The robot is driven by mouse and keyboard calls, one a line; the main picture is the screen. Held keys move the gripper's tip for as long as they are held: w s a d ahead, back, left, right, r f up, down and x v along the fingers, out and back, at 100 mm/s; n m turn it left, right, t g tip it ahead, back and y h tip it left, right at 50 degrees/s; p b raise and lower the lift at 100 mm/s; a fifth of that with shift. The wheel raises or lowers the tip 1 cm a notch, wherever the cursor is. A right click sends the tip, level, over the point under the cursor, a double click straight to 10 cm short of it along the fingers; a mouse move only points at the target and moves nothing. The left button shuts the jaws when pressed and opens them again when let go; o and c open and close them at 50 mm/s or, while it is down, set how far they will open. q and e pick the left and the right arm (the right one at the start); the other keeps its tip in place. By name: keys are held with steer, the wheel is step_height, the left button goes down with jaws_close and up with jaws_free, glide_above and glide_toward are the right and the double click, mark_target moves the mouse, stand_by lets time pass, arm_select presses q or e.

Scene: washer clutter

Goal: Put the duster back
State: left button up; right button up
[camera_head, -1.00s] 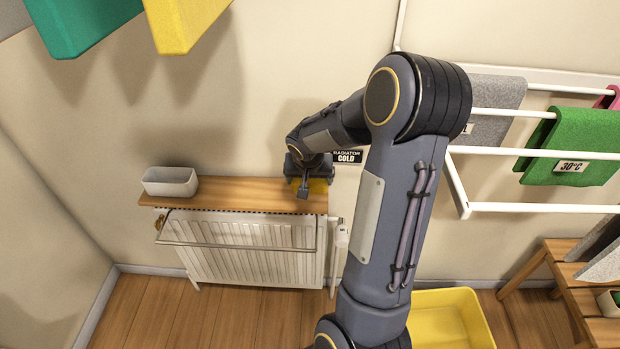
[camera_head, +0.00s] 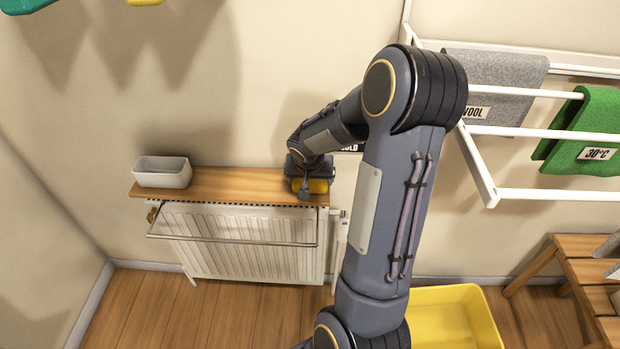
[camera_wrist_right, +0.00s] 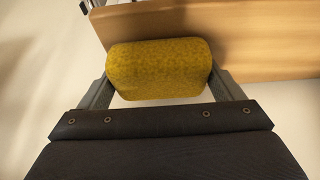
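The duster appears as a fuzzy yellow block (camera_wrist_right: 158,68) in the right wrist view, with a finger against each side. In the head view the yellow block (camera_head: 318,186) shows at the right end of the wooden shelf, partly covered by my gripper. My right gripper (camera_head: 306,187) is shut on it; its fingers also show in the wrist view (camera_wrist_right: 160,82). I cannot tell whether the block touches the shelf. My left gripper is not in view.
The wooden shelf (camera_head: 235,186) sits above a white radiator (camera_head: 235,243), with a grey-white bin (camera_head: 162,172) at its left end. The shelf's middle is clear. A drying rack (camera_head: 545,133) with cloths, a yellow tub (camera_head: 455,315) and a wooden bench (camera_head: 590,270) are to the right.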

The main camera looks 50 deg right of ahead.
steer(key=shift+o, duration=1.1)
steer(key=shift+r, duration=0.1)
steer(key=shift+r+p, duration=0.25)
steer(key=shift+p, duration=0.15)
steer(key=p+v, duration=0.5)
steer(key=v, duration=0.6)
steer(key=shift+a+r, duration=0.15)
steer(key=shift+r, duration=0.1)
steer(key=shift+s, duration=0.1)
